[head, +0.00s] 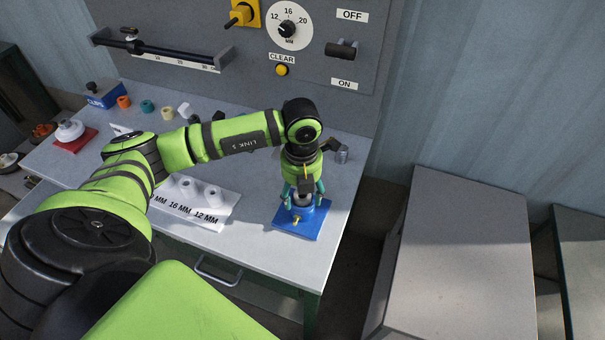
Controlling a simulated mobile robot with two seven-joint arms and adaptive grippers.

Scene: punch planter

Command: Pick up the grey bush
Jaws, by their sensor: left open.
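My left gripper (304,189) points down over a blue block (288,222) near the table's front right. Its fingers are open, one on each side of a small grey round piece (303,201) on top of the block. This piece may be the grey bush; the fingers partly hide it, and I cannot tell if they touch it. Another pale grey piece (184,109) sits in a row at the back of the table, near an orange bush (123,102) and a teal bush (147,106). My right gripper is out of view.
A blue box (104,95) and a red base (74,139) are at the left. A small grey object (342,155) lies right of my wrist. A grey panel with a dial (288,29) rises behind.

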